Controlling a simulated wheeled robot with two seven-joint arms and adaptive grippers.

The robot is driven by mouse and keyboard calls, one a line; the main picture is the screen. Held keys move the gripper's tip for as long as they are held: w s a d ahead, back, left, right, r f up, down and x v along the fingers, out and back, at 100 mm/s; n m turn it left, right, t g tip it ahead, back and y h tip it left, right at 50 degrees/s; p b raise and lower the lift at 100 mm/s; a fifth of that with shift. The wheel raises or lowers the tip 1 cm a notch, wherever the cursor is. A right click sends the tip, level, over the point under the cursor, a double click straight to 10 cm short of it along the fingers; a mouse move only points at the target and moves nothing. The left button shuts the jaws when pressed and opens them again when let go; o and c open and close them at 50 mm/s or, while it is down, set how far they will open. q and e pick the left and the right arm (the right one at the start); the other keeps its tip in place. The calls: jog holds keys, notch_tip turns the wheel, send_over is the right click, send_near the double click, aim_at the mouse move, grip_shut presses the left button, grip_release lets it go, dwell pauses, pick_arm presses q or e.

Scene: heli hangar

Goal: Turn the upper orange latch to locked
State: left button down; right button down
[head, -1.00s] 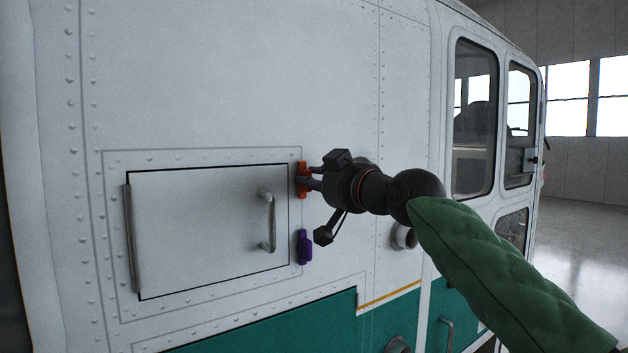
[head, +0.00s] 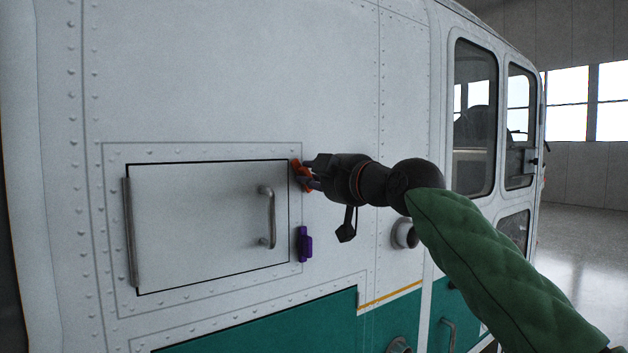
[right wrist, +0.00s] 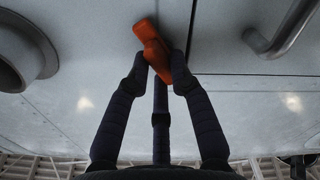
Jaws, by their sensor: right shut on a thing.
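The upper orange latch (head: 301,176) sits at the upper right corner of the closed hatch door (head: 200,222). It is tilted, its upper end leaning left toward the door. My right gripper (head: 308,178) is shut on the orange latch. In the right wrist view, the latch (right wrist: 152,50) lies between the dark fingertips (right wrist: 160,72) and is partly hidden by them. My left gripper is not in view.
A purple latch (head: 304,244) stands upright below, beside the door's lower right edge. A metal handle (head: 268,218) is on the door, left of my gripper. A round pipe fitting (head: 404,235) sticks out below my wrist.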

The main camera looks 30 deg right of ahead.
jog(key=n, duration=0.5)
jog(key=shift+a+n+b, duration=0.15)
jog(key=shift+n+b, duration=0.15)
jog(key=shift+b, duration=0.1)
jog(key=n, duration=0.5)
jog(key=shift+a+n+b, duration=0.15)
jog(key=shift+n+b, duration=0.15)
jog(key=shift+n, duration=0.3)
jog(key=c, duration=1.1)
grip_release()
jog(key=shift+w+f, duration=0.1)
jog(key=s, duration=1.2)
jog(key=shift+d, duration=0.45)
